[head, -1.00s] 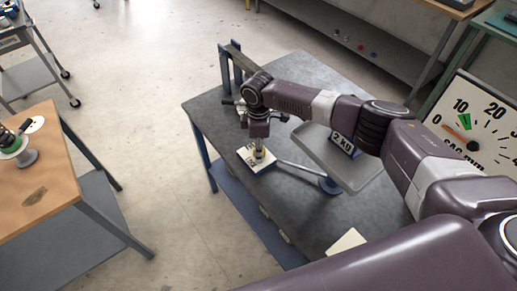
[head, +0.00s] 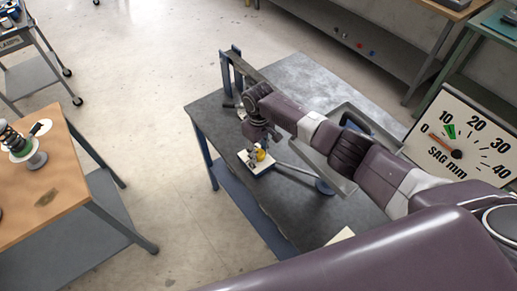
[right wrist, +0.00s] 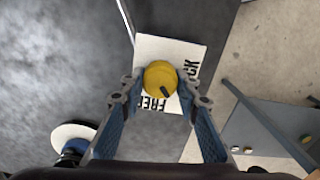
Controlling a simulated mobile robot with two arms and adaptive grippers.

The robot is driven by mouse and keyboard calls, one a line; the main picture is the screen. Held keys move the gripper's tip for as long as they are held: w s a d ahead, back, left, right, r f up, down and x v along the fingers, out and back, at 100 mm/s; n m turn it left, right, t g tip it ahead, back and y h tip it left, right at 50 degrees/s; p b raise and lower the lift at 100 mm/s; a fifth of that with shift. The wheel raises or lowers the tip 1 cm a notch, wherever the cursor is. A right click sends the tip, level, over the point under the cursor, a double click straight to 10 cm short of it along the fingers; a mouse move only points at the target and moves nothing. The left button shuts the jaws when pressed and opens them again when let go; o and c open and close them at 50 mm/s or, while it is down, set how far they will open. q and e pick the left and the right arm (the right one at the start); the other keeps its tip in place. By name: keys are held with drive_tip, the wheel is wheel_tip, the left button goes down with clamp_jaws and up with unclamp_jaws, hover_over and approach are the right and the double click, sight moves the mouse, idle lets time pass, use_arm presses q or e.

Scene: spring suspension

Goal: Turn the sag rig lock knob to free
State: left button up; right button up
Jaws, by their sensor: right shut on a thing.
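The yellow lock knob (right wrist: 160,78) sits on a white label plate (right wrist: 150,45) in the right wrist view. The plate reads FREE along its lower edge and LOCK at its right side. The knob's dark mark points to the lower right, between the two words. My right gripper (right wrist: 160,84) has a finger on each side of the knob and is shut on it. In the head view the knob (head: 261,156) and plate (head: 250,166) are at the dark table's left front edge, below my right gripper (head: 259,148). My left gripper is not in view.
The sag dial (head: 475,135) stands at the right, its orange needle near 0. A grey tray (head: 345,185) is partly hidden behind my right arm on the dark table (head: 222,128). A wooden table (head: 70,190) with a spring unit (head: 28,150) stands left, across open floor.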

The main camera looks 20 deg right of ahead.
sight(259, 151)
drive_tip(key=m+p, duration=0.1)
drive_tip(key=m, duration=0.1)
drive_tip(key=m+p, duration=0.1)
drive_tip(key=m, duration=0.2)
drive_tip(key=shift+w+r, duration=0.15)
drive_tip(key=shift+r, duration=0.05)
drive_tip(key=shift+d+m+p, duration=0.1)
drive_tip(key=shift+m+p, duration=0.6)
drive_tip(key=shift+m, duration=0.8)
drive_tip(key=shift+w, duration=0.1)
drive_tip(key=o, duration=1.2)
drive_tip(key=shift+f, duration=0.1)
drive_tip(key=shift+c, duration=0.2)
wheel_tip(259, 151, up, 12)
